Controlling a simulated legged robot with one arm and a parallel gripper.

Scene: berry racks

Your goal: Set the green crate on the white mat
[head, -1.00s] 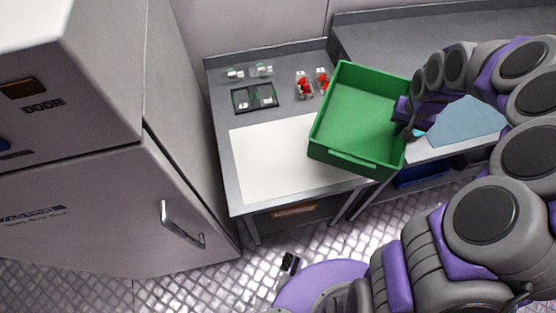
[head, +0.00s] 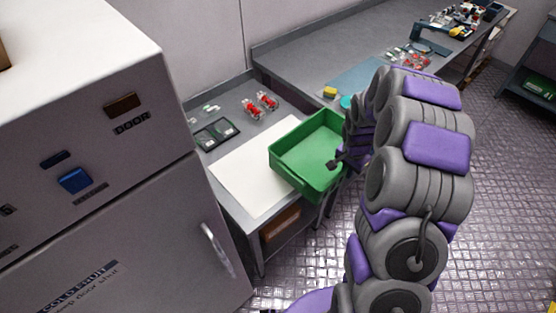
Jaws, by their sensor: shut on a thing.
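The green crate (head: 293,177) is open-topped and looks empty. My gripper (head: 340,163) is shut on its right side wall; the arm hides part of that side. The white mat (head: 240,178) lies flat on the grey bench. The crate covers the mat's right part in the view and reaches past the bench's front edge. I cannot tell whether the crate touches the mat or hangs just above it.
A white cabinet with a handle (head: 217,249) stands close on the left. Behind the mat are a dark two-part tray (head: 215,134) and red berry packs (head: 260,105). A longer bench (head: 330,48) runs to the right, with a blue mat (head: 352,84) and a yellow sponge (head: 329,92).

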